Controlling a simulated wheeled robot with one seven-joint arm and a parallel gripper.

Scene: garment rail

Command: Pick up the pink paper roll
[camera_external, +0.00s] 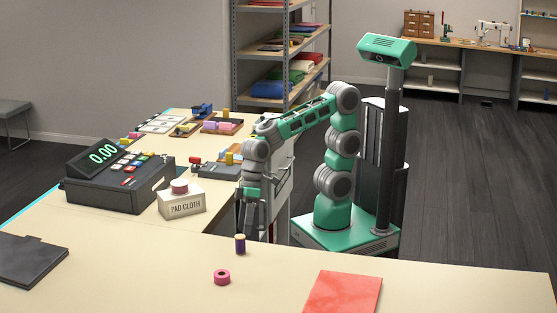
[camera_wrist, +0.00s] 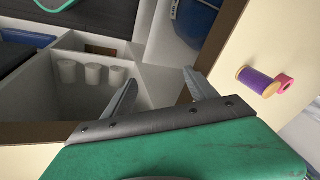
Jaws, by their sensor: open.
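The pink paper roll (camera_external: 222,283) is a short ring with a dark centre on the near cream counter. In the wrist view the pink roll (camera_wrist: 285,84) is at the right, beyond and partly behind a purple spool. My gripper (camera_external: 248,226) hangs near the counter's inner edge, behind the roll and apart from it. In the wrist view my gripper (camera_wrist: 160,80) shows two spread fingers with nothing between them. They are over a compartmented area beside the counter, left of the roll.
The purple spool (camera_external: 240,244) stands upright close behind the roll. A red sheet (camera_external: 345,293) lies to the right and a dark folder (camera_external: 28,260) at the left. A PAD CLOTH box (camera_external: 182,206) and a cash register (camera_external: 115,190) stand left of my gripper. White cups (camera_wrist: 92,75) sit in a compartment.

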